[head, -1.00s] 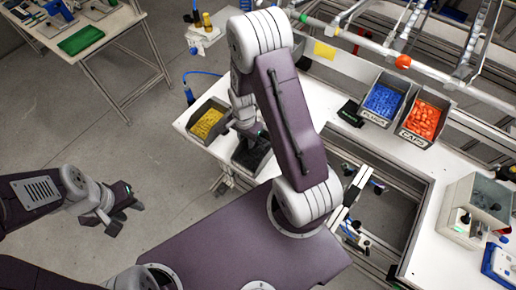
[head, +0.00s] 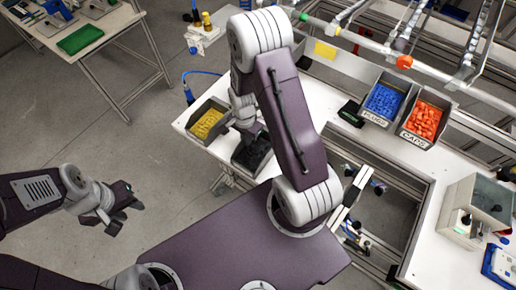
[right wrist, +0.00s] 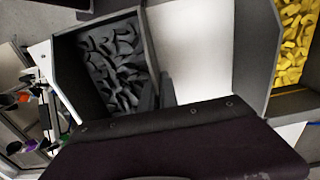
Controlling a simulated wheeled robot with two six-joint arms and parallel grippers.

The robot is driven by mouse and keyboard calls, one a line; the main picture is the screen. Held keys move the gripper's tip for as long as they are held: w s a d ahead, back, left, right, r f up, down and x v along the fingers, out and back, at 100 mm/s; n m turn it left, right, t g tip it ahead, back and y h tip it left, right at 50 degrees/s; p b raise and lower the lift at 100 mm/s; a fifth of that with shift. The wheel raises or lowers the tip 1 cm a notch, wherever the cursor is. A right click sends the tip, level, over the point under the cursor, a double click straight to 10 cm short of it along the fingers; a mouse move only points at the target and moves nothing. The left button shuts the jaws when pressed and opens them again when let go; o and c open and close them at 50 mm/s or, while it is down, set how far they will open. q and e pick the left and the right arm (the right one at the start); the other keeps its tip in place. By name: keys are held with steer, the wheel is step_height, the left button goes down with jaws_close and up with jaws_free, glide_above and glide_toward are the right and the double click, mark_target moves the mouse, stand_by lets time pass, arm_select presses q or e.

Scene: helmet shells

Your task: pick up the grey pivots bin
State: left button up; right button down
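The grey pivots bin (head: 250,165) is a dark open bin of dark grey pieces near the table's left front edge. In the right wrist view it (right wrist: 72,75) fills the left middle, its pieces in plain sight. My right gripper (head: 252,136) is at this bin, partly hidden behind my arm in the head view. In the right wrist view its dark fingertips (right wrist: 156,90) meet the bin's right wall and look shut on it. My left gripper (head: 127,212) hangs over the floor at the left, empty, with its fingers apart.
A bin of yellow parts (head: 192,125) stands close beside, and also shows in the right wrist view (right wrist: 268,60). Bins of blue plugs (head: 373,117) and orange caps (head: 416,140) stand farther right. A grey box machine (head: 462,225) is at the far right.

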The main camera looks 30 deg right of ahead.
steer(key=shift+r, duration=0.15)
stand_by(0.8)
steer(key=shift+r+p, duration=0.4)
steer(key=shift+p, duration=0.1)
step_height(320, 180, up, 4)
steer(key=p, duration=0.4)
steer(key=shift+r, duration=0.15)
steer(key=s+d+r+p, duration=0.4)
steer(key=s+r+p, duration=0.1)
steer(key=s+p, duration=0.6)
steer(key=shift+r, duration=0.35)
